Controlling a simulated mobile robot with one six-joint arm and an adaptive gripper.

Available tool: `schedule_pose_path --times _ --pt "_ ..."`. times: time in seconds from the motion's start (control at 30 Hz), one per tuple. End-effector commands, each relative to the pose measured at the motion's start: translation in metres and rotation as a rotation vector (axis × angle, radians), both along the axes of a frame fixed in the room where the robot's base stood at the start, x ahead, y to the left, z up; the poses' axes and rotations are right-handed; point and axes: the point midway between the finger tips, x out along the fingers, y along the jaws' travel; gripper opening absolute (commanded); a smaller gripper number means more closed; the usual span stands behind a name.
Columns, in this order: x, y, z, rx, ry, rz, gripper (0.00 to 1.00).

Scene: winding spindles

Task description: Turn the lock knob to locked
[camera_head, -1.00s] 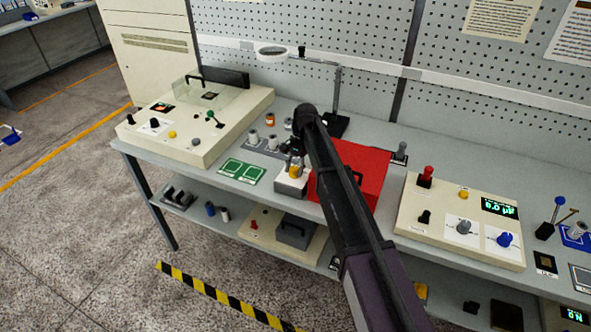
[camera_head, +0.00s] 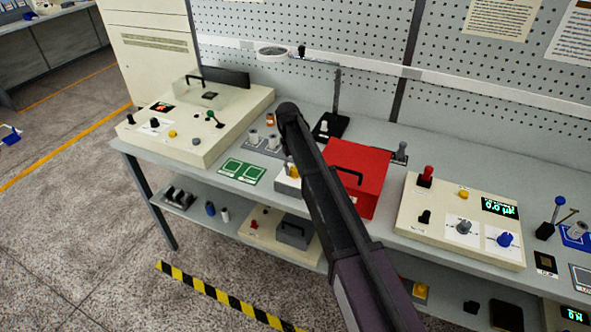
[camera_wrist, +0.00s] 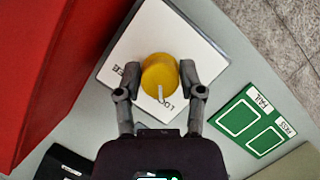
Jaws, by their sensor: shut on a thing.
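The lock knob (camera_wrist: 158,72) is a yellow round knob with a pale pointer line. It sits on a small white box (camera_wrist: 150,30) with partly covered lettering, of which "LOC" and "ER" show. In the wrist view my gripper (camera_wrist: 159,78) has one finger on each side of the knob and is shut on it. The pointer line points toward the gripper's palm, close to the "LOC" lettering. In the head view the white box (camera_head: 287,186) stands on the bench, and my arm hides much of it and most of the knob.
A red box (camera_head: 368,165) with a black handle stands close beside the white box. A green PASS/FAIL mat (camera_head: 242,171) lies on the other side. A cream panel (camera_head: 440,235) with knobs is at the right, and another cream console (camera_head: 190,150) is at the left.

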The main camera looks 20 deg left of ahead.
Motion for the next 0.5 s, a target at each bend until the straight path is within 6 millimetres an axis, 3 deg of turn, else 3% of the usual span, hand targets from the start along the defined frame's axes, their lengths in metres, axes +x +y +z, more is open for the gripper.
schedule_pose_path --times 0.5 --pt "-0.0025 -0.0007 -0.0003 0.000 0.003 0.065 0.03"
